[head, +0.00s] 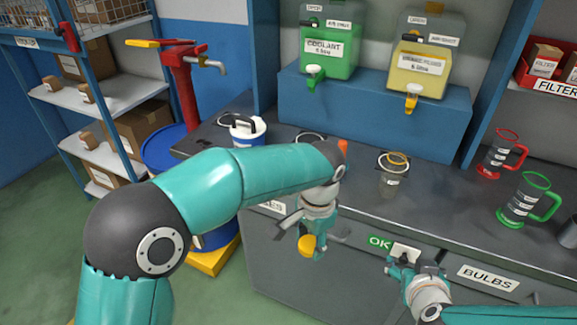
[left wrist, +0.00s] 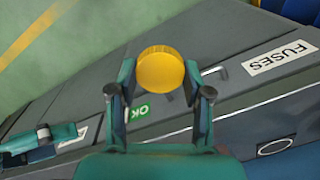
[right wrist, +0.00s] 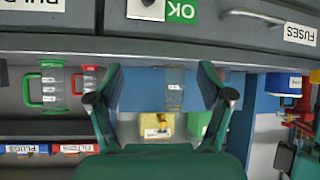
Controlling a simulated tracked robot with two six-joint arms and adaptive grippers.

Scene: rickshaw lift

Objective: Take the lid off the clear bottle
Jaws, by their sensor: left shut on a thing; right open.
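The clear bottle (head: 392,184) stands upright on the dark counter, with a yellowish ring at its top. It also shows between my right fingers in the right wrist view (right wrist: 175,92), apparently beyond them. My left gripper (head: 308,240) is shut on a round yellow lid (head: 307,245), in front of the counter and away from the bottle. The lid shows clearly between the fingers in the left wrist view (left wrist: 160,70). My right gripper (head: 411,263) is open and empty in front of the counter's drawers, below and apart from the bottle.
Red-rimmed (head: 499,157) and green-rimmed (head: 524,202) jugs stand right of the bottle. A green coolant tank (head: 329,50) and a yellow tank (head: 425,62) stand on a blue riser (head: 365,112) behind. A white-and-blue pail (head: 247,134) stands left. The counter front around the bottle is clear.

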